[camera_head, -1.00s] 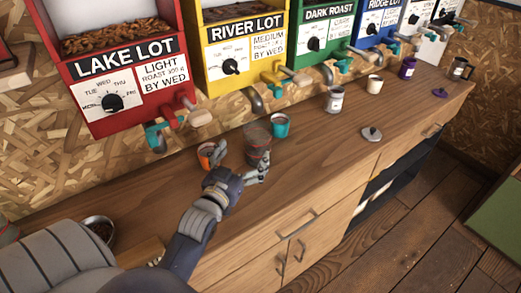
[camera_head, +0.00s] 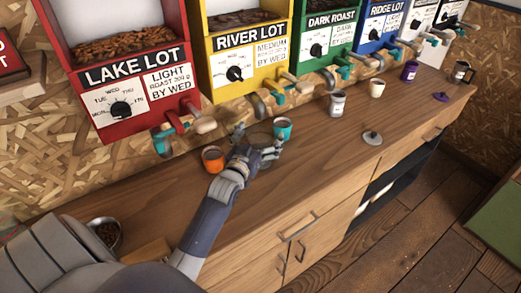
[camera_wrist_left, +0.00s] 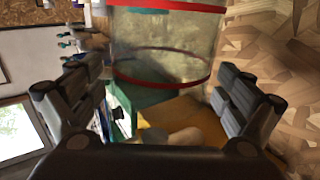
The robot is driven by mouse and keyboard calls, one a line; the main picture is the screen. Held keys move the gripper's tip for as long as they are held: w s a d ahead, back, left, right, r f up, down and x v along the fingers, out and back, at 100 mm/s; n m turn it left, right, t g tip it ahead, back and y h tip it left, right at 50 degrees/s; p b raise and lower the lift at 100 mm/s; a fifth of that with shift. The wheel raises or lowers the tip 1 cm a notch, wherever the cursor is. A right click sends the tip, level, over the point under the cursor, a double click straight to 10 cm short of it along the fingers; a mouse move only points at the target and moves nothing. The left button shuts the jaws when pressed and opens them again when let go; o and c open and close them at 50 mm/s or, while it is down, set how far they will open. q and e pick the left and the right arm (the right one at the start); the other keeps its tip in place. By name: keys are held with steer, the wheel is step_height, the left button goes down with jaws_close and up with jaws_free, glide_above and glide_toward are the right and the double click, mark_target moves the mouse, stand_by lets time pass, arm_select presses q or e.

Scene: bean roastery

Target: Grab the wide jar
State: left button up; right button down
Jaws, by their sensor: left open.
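The wide jar (camera_head: 262,132) is clear glass and stands on the wooden counter between the orange cup (camera_head: 213,160) and the teal cup (camera_head: 282,129). In the head view my left gripper (camera_head: 256,146) covers most of it. The left wrist view shows the jar (camera_wrist_left: 165,55) large, with red bands around it. My left gripper (camera_wrist_left: 160,100) is open there, one finger on each side of the jar's lower part in the picture. I cannot tell whether either finger touches the glass. My right gripper is not in view.
Coloured bean dispensers with protruding spouts (camera_head: 204,125) and levers line the wall behind the counter (camera_head: 330,165). A grey cup (camera_head: 337,103), a cream cup (camera_head: 376,88) and a lid (camera_head: 372,138) stand to the right. A bowl of beans (camera_head: 105,231) is at lower left.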

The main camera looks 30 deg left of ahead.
arm_select(q)
steer(key=c, duration=1.6)
steer(key=shift+r, duration=0.2)
steer(key=shift+c, duration=0.2)
